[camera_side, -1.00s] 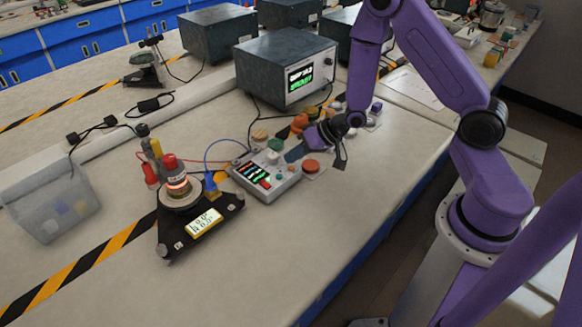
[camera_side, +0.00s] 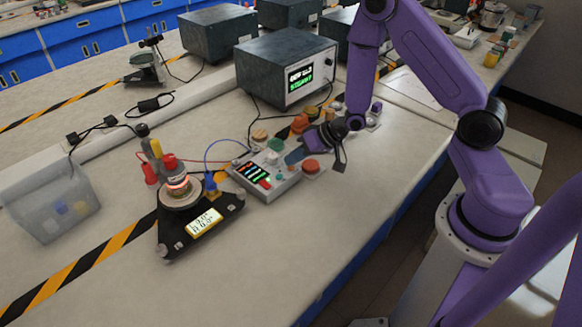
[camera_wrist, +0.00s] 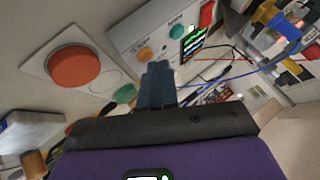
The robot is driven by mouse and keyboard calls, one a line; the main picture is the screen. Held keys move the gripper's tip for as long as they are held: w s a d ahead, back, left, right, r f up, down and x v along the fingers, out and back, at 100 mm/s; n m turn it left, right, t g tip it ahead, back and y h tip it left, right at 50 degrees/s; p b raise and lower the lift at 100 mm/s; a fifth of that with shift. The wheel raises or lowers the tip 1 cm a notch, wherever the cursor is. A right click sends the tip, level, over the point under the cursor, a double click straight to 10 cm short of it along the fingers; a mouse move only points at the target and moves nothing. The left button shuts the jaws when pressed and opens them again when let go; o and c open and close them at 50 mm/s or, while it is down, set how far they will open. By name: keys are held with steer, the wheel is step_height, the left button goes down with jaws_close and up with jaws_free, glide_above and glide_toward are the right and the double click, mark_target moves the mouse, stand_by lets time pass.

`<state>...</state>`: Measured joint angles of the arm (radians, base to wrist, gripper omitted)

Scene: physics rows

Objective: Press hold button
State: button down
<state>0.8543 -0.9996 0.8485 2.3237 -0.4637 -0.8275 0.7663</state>
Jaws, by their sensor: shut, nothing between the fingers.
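A light grey control box (camera_side: 262,186) with a small screen and several buttons sits mid-bench in the side view. In the wrist view its panel (camera_wrist: 125,32) carries an orange button (camera_wrist: 146,54), a teal button (camera_wrist: 177,32) and a red button (camera_wrist: 207,13) near the screen (camera_wrist: 194,43). Their labels are too small to read, so I cannot tell which is hold. My gripper (camera_wrist: 158,72) is shut and empty, with its blue fingertips over the panel's near edge, close to the orange button. In the side view my gripper (camera_side: 291,157) points down-left at the box; contact is unclear.
A large red button on a plate (camera_wrist: 74,66) lies beside the box. A black triangular stand (camera_side: 170,235) with a yellow display is left of it. Knobs and jars stand behind my gripper. A dark instrument (camera_side: 262,72) is at the back. The front bench is clear.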

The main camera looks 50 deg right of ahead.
mark_target(295, 169)
steer(key=shift+f, duration=0.35)
stand_by(0.5)
stand_by(0.3)
steer(key=shift+r, duration=0.8)
steer(key=shift+r, duration=2.5)
